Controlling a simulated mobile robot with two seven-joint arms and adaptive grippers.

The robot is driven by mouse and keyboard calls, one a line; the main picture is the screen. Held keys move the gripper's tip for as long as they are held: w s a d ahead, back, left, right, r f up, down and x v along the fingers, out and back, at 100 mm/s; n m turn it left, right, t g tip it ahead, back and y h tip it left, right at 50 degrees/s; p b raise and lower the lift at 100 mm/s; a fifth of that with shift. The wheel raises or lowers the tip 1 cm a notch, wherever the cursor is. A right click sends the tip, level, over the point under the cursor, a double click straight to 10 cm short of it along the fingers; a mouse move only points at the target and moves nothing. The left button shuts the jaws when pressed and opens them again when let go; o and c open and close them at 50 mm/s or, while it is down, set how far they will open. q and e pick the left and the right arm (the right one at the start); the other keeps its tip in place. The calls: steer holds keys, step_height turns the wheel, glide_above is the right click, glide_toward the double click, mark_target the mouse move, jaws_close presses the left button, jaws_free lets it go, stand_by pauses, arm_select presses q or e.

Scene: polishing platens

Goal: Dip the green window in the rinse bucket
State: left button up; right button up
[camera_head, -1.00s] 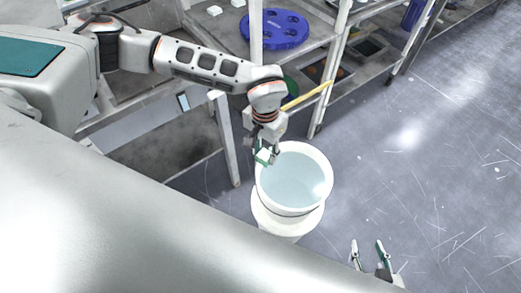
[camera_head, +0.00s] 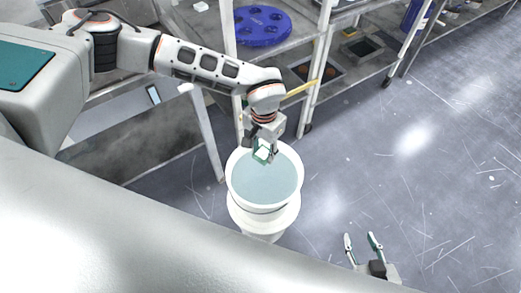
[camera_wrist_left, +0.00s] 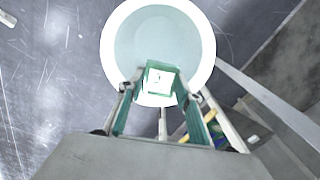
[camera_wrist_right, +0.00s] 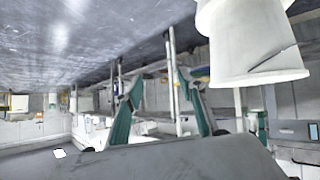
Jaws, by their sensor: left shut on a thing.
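The rinse bucket (camera_head: 265,209) is white, round and full of pale blue water. It also shows in the left wrist view (camera_wrist_left: 108,45) and in part in the right wrist view (camera_wrist_right: 255,45). My left gripper (camera_head: 264,155) is over the bucket's far rim. It is shut on the green window (camera_wrist_left: 160,78), a small square with a green edge and a pale, bright middle. In the left wrist view the window overlaps the near part of the bucket's opening. I cannot tell its exact height above the water. My right gripper (camera_head: 361,243) is open and empty, low and right of the bucket.
A metal rack with a blue round platen (camera_head: 262,26) stands behind the bucket. A yellow strip (camera_head: 300,88) lies along a shelf edge close to my left wrist. A rack leg (camera_head: 207,135) is left of the bucket. The floor (camera_head: 430,170) to the right is clear.

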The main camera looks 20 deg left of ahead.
arm_select(q)
steer(key=shift+w+d+f, duration=0.1)
steer(key=shift+d, duration=0.15)
steer(key=shift+f, duration=0.1)
steer(key=shift+f+b, duration=0.5)
steer(key=shift+f, duration=0.1)
step_height(320, 180, down, 15)
steer(key=b, duration=0.8)
steer(key=shift+f+b, duration=0.15)
steer(key=shift+b, duration=0.15)
arm_select(e)
steer(key=shift+n, duration=0.4)
steer(key=shift+w+d+f, duration=0.15)
steer(key=shift+w+f, duration=0.15)
steer(key=shift+f, duration=0.45)
steer(key=shift+w+d+f, duration=0.1)
steer(key=shift+w+f, duration=0.15)
steer(key=shift+f, duration=0.45)
steer(key=shift+w+d+f, duration=0.15)
steer(key=shift+w+f, duration=0.15)
steer(key=shift+f, duration=0.45)
arm_select(q)
steer(key=shift+f, duration=0.15)
arm_select(e)
steer(key=shift+d+f, duration=0.1)
steer(key=shift+f, duration=0.05)
